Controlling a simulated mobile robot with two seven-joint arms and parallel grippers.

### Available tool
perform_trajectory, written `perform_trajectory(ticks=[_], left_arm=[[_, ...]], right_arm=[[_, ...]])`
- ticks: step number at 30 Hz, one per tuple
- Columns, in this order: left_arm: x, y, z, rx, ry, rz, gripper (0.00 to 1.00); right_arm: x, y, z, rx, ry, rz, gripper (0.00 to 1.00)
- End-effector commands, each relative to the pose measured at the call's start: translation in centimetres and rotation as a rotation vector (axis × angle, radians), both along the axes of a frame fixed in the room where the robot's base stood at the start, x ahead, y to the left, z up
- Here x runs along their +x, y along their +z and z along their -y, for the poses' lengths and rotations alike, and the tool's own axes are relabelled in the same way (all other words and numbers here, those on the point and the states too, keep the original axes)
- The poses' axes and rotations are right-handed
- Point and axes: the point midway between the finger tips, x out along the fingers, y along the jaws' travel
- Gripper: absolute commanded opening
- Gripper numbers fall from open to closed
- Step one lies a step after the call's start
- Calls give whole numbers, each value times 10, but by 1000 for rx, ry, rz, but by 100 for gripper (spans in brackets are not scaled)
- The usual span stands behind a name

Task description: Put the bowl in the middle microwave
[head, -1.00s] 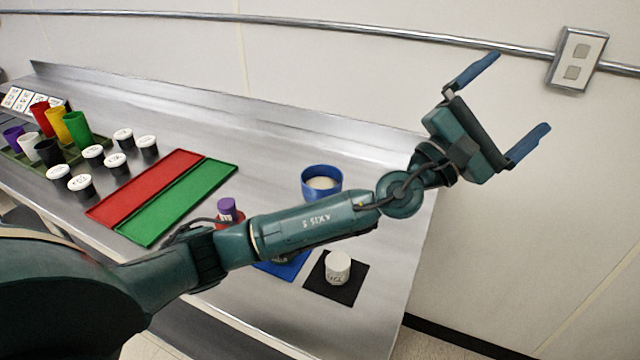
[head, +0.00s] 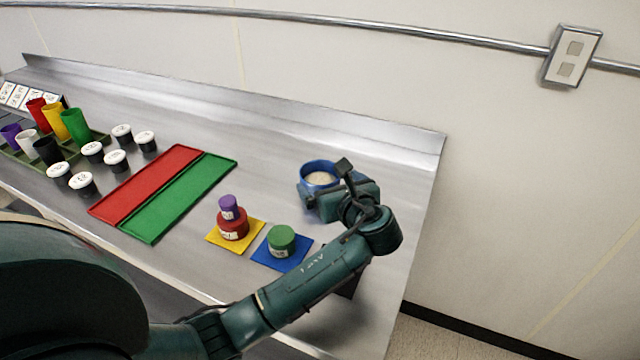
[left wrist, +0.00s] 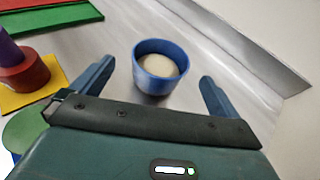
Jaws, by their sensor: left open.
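The blue bowl (head: 318,172) with pale contents stands upright on the steel counter near its right end, and it also shows in the left wrist view (left wrist: 150,86). My left gripper (head: 322,188) is beside the bowl in the head view, its fingers mostly hidden behind the hand. In the left wrist view its two fingers (left wrist: 156,86) are spread wide, one to each side of the bowl and a little short of it, with nothing held. No microwave is in view. My right gripper is not in view.
Red (head: 146,184) and green (head: 180,198) trays lie left. A red jar with a purple one on top (head: 232,222) stands on a yellow mat; a green-topped jar (head: 281,240) on a blue mat (head: 268,259). Several cups and jars crowd the far left. The counter (head: 270,150) behind is clear.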

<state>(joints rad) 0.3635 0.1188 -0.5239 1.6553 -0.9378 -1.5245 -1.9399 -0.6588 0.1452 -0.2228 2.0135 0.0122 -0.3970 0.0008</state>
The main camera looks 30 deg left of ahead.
Motion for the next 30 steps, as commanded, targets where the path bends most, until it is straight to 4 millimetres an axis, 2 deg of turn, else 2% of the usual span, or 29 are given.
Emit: perform_trajectory(ticks=[3,10,18,27,30], left_arm=[[12,-5,-13,3,0,0,100],[23,-10,-24,2,0,1,100],[48,-24,-50,4,-1,1,100],[52,-26,-54,1,-3,2,100],[52,-26,-54,2,-3,3,93]], right_arm=[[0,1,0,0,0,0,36],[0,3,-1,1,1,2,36],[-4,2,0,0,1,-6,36],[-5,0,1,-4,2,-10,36],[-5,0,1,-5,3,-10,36]])
